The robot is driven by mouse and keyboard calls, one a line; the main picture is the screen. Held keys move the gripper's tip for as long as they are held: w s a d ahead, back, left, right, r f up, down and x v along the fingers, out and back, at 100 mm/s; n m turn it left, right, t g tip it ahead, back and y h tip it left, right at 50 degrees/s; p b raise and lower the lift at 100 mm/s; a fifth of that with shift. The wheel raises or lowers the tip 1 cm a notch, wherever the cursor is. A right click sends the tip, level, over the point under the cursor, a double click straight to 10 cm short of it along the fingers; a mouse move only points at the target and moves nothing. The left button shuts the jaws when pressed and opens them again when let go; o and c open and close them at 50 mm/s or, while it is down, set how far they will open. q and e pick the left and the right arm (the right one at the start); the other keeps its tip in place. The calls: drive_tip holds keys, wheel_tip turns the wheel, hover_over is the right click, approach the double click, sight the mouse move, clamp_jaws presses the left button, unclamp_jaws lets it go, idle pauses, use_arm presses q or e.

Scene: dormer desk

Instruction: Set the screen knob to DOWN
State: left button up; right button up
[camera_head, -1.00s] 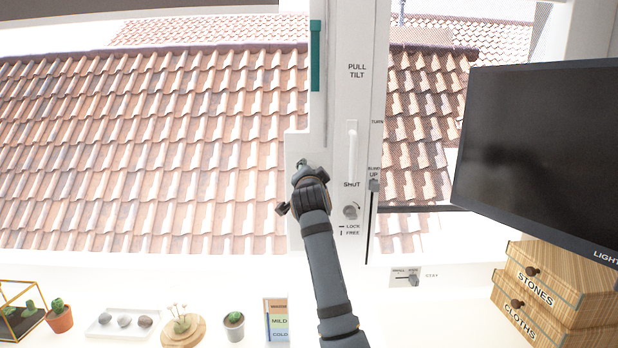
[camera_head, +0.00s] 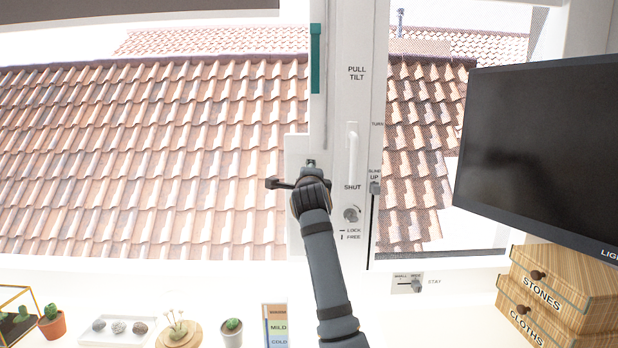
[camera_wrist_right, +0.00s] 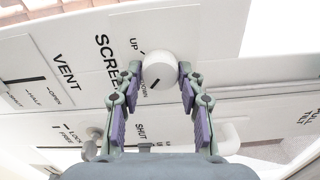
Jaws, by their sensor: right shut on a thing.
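The screen knob (camera_wrist_right: 159,70) is a round white dial on a white panel lettered SCREEN, with UP and DOWN marks beside it. Its short dark line points to the lower left in the right wrist view, toward the DOWN lettering (camera_wrist_right: 157,86). In the head view my right gripper (camera_head: 311,172) is against the white window post and hides the knob. My left gripper is not in view.
A lock knob (camera_head: 351,214), a white window handle (camera_head: 352,155) and a blind slider (camera_head: 375,188) sit just right of the gripper. A monitor (camera_head: 545,150) hangs at the right. Small plants and a stone tray (camera_head: 97,338) line the sill below.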

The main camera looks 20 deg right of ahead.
drive_tip(key=shift+m, duration=0.5)
drive_tip(key=o, duration=1.2)
drive_tip(key=v, duration=0.7)
drive_tip(key=shift+s, duration=0.25)
